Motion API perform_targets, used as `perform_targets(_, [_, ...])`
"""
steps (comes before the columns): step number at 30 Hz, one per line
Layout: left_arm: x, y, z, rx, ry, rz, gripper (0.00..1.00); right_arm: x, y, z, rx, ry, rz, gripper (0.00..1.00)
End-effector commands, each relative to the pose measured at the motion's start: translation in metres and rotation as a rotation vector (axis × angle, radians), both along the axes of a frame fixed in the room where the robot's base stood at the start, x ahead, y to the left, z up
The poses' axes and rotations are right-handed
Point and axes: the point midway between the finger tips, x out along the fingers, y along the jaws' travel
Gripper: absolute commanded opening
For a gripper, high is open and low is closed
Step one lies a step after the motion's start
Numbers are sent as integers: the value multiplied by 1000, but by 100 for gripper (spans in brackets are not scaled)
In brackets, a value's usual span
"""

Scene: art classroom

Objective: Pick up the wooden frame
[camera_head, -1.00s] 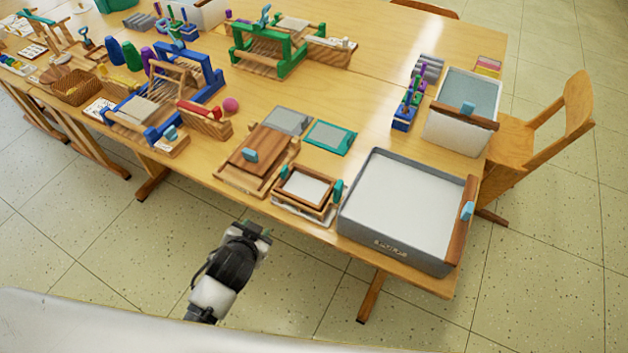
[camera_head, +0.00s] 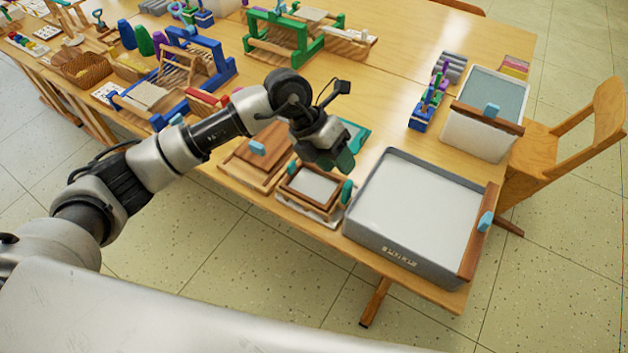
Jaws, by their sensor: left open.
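The wooden frame (camera_head: 294,200) lies near the front edge of the table, with a pale panel inside and teal clips at its sides. It sits just left of the large grey tray. My left gripper (camera_head: 338,158) hangs above and behind the frame, near its far right corner, pointing down. It is open and holds nothing; the gap between its fingers is hard to see from here. It does not appear to touch the frame. My right gripper is out of view.
A large grey tray (camera_head: 360,225) with white content stands right of the frame. A wooden press board (camera_head: 240,165) lies to its left, partly behind my arm. A teal-edged screen (camera_head: 358,136) lies behind my gripper. A white bin (camera_head: 468,138) stands at the back right.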

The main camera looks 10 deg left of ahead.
Motion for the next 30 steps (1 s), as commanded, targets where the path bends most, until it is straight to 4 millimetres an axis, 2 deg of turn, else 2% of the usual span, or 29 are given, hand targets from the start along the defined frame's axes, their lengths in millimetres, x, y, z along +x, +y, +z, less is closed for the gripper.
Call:
perform_targets(1, [12, 25, 0, 154, -32, 5, 40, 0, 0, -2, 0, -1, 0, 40])
perform_targets(3, [24, 55, 2, 329, -57, 24, 40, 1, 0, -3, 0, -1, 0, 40])
perform_targets(6, [34, 85, 8, 494, -76, 55, 40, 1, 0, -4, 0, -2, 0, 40])
perform_targets(9, [38, 99, 10, 571, -81, 74, 40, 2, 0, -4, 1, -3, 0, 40])
perform_targets(11, [38, 102, 5, 585, -79, 77, 40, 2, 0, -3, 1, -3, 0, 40])
perform_targets(18, [37, 101, -32, 583, -78, 75, 40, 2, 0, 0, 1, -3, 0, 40])
perform_targets(25, [37, 101, -50, 581, -79, 74, 40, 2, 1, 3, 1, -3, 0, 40])
perform_targets(30, [35, 103, -76, 580, -77, 74, 40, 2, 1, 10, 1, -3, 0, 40])
